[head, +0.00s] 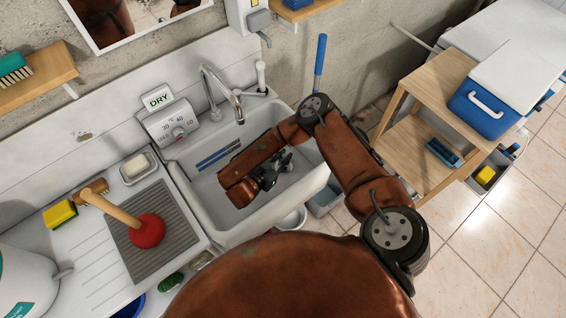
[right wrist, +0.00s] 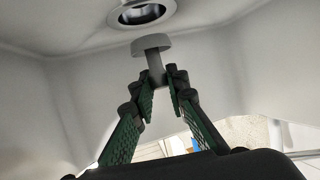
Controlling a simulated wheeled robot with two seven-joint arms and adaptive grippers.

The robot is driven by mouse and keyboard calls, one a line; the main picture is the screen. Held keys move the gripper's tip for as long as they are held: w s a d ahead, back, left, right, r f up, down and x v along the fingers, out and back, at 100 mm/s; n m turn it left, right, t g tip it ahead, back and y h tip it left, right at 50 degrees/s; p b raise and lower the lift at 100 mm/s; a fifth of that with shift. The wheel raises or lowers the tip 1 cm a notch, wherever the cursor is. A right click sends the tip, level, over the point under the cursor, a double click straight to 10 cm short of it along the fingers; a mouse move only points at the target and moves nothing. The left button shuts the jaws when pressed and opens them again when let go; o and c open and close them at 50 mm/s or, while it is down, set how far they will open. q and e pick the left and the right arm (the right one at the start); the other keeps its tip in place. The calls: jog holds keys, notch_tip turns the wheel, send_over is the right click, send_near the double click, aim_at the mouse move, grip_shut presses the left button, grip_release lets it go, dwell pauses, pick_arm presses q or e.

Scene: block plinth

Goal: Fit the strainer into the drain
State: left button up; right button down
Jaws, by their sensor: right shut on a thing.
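My right gripper (head: 284,162) is inside the white sink basin (head: 215,190), reaching in from the right. In the right wrist view my right gripper (right wrist: 162,78) is shut on the stem of the strainer (right wrist: 152,43), a small grey piece with a wide round cap. The cap points away from the fingers, towards the drain (right wrist: 141,12), a metal ring with a dark hole. The strainer looks apart from the drain, just short of it in the picture. In the head view I cannot make out the strainer or drain behind my arm. My left gripper is not in view.
The faucet (head: 222,92) rises at the basin's back. A dial box (head: 172,128) with a DRY sign stands behind the basin's left end. A red plunger (head: 147,231) stands on the drainboard mat. A wooden shelf (head: 440,70) with a blue cooler stands right.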

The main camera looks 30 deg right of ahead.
notch_tip(320, 180, down, 4)
jog(key=shift+f+b, duration=0.1)
jog(key=shift+b, duration=0.5)
jog(key=c, duration=1.9)
grip_release()
jog(key=p+v, duration=0.2)
jog(key=v, duration=0.5)
jog(key=shift+w+d, duration=0.1)
jog(key=shift+a, duration=0.35)
jog(key=shift+r, duration=0.25)
